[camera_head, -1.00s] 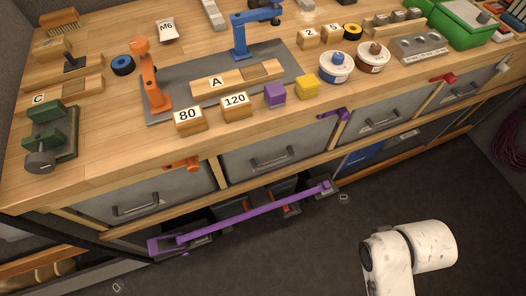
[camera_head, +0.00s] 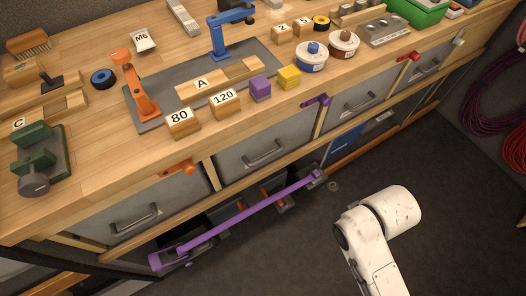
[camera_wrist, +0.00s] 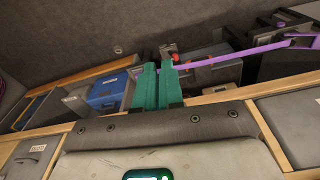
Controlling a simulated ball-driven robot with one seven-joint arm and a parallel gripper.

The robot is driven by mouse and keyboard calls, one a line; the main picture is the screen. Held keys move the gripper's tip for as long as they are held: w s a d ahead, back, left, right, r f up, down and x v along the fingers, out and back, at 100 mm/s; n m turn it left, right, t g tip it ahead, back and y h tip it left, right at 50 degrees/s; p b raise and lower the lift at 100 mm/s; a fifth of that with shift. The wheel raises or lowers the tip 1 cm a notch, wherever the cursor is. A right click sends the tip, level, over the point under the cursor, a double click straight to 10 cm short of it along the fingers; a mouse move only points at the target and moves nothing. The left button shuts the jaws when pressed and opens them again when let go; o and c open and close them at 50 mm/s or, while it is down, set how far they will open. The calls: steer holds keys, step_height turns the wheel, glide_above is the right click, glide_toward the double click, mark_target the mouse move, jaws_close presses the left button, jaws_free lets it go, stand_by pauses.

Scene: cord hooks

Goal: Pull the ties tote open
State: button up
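No label that I can read marks the ties tote. On the lower shelf, in the head view, are a blue tote (camera_head: 345,143) and a grey tote (camera_head: 378,125) with a pale label; the wrist view also shows the blue tote (camera_wrist: 108,93) and the grey tote (camera_wrist: 75,102). The fingertips are out of the head view.
Above the shelf are grey drawers (camera_head: 265,150) with handles. Orange (camera_head: 178,169), purple (camera_head: 316,100) and red (camera_head: 408,56) catches stick out along the bench front. The bench top (camera_head: 110,185) holds blocks and tools.

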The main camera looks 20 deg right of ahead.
steer(key=shift+o, duration=0.7)
steer(key=shift+w+f, duration=0.2)
steer(key=shift+w, duration=0.1)
steer(key=o, duration=0.4)
steer(key=w+a+f+m+t, duration=0.1)
steer(key=w+f+m+t, duration=0.1)
steer(key=w, duration=0.2)
steer(key=w+a+f+m+t+y, duration=0.1)
steer(key=w+m+t, duration=0.2)
steer(key=w, duration=0.2)
steer(key=shift+w+a+f, duration=0.3)
steer(key=shift+f, duration=0.05)
steer(key=m+t+p, duration=0.1)
steer(key=m+t, duration=0.9)
steer(key=m, duration=0.1)
glide_toward(271, 154)
steer(key=shift+y, duration=0.4)
steer(key=w, duration=0.3)
steer(key=w+f, duration=0.1)
steer(key=w, duration=0.2)
steer(key=w+f, duration=0.1)
steer(key=w, duration=0.3)
steer(key=shift+a+f, duration=0.25)
steer(key=shift+a, duration=0.05)
jaws_close()
